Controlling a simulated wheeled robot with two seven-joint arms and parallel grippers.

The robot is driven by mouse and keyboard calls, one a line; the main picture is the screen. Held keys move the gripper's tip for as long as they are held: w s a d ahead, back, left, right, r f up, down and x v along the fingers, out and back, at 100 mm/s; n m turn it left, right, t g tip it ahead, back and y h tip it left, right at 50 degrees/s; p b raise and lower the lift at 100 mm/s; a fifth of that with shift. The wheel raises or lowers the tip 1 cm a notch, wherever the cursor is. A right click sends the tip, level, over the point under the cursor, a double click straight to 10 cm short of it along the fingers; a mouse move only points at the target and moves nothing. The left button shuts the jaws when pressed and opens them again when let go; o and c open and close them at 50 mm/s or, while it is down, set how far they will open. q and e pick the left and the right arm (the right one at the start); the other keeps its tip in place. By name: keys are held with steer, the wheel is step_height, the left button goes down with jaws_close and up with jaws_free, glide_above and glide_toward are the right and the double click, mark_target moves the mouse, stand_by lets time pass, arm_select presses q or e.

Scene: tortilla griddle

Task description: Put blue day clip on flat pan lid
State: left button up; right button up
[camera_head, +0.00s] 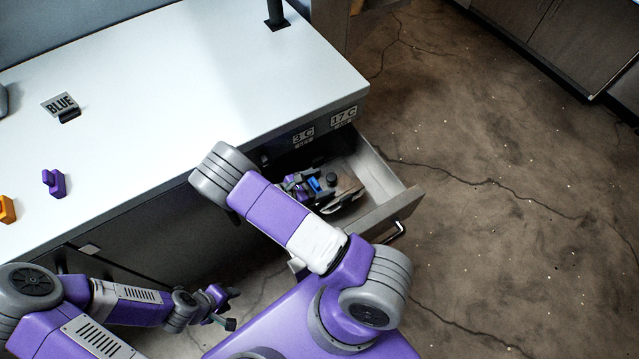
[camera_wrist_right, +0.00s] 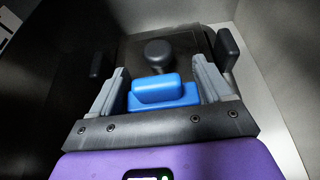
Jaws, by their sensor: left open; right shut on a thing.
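The blue day clip (camera_wrist_right: 165,92) sits between the fingers of my right gripper (camera_wrist_right: 163,72), which is shut on it. In the head view the blue clip (camera_head: 314,184) shows as a small blue patch inside the open drawer. The flat pan lid (camera_wrist_right: 130,48) is a dark plate with a round black knob, just beyond the clip. The lid (camera_head: 347,187) lies in the drawer in the head view. I cannot tell whether the clip touches the lid. My left gripper (camera_head: 226,306) is open and empty, low in front of the cabinet.
The open drawer (camera_head: 385,178) has light walls close around my right gripper. Much of the counter is clear.

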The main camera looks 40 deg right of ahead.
mark_target(313, 186)
steer(key=shift+f, duration=0.2)
steer(key=o, duration=0.9)
steer(key=shift+o, duration=0.2)
steer(key=shift+r, duration=0.15)
steer(key=shift+a+r, duration=0.2)
steer(key=p+v, duration=0.1)
steer(key=v, duration=0.6)
steer(key=shift+p, duration=0.3)
